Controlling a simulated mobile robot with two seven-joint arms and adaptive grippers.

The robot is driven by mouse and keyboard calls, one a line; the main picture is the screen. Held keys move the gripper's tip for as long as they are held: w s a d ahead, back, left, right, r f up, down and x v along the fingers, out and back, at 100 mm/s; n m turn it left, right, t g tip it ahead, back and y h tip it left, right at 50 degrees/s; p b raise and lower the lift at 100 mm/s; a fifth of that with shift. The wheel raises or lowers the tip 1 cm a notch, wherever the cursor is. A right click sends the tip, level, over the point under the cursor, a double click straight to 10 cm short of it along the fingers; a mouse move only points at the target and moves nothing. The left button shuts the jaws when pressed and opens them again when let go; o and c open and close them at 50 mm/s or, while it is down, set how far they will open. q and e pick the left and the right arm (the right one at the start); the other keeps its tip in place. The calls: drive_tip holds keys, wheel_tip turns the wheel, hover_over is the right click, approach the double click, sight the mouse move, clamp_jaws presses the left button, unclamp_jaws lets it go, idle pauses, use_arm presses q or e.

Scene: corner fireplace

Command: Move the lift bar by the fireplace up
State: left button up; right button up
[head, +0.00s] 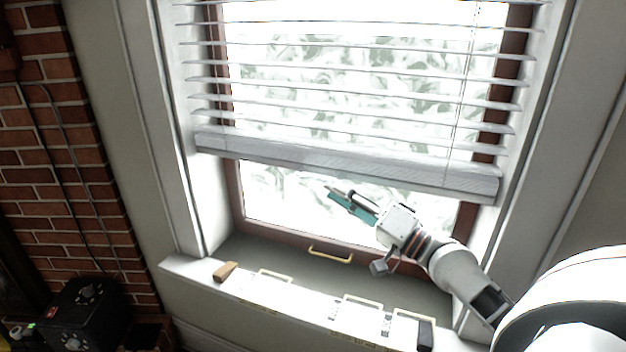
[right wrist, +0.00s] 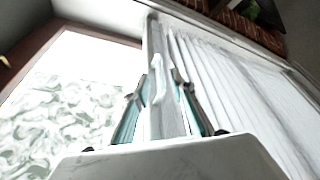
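The lift bar (head: 350,168) is the white, wide bottom rail of the window blind in the head view. It hangs part-way down the window, slightly tilted in the picture. My right gripper (head: 338,196) appears just below the bar's lower edge, pointing up and left. In the right wrist view its teal-padded fingers (right wrist: 161,100) are spread apart. The white bar (right wrist: 152,40) runs away between and beyond them in that view. Whether the fingers touch it I cannot tell. My left gripper is not in view.
White slats (head: 350,100) hang above the bar. The window sill (head: 300,305) carries several brass handles and a brown block (head: 225,271). A brass window handle (head: 330,254) sits below my gripper. A brick wall (head: 60,170) and black box (head: 85,315) stand left.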

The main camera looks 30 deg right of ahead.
sight(313, 178)
drive_tip(key=shift+w+a+r, duration=0.15)
drive_tip(key=shift+w+r, duration=0.15)
drive_tip(key=shift+w, duration=0.1)
drive_tip(key=p+x, duration=0.2)
drive_tip(key=x, duration=0.3)
drive_tip(key=shift+w+a+f, duration=0.15)
drive_tip(key=shift+w+a, duration=0.15)
drive_tip(key=shift+w, duration=0.35)
clamp_jaws()
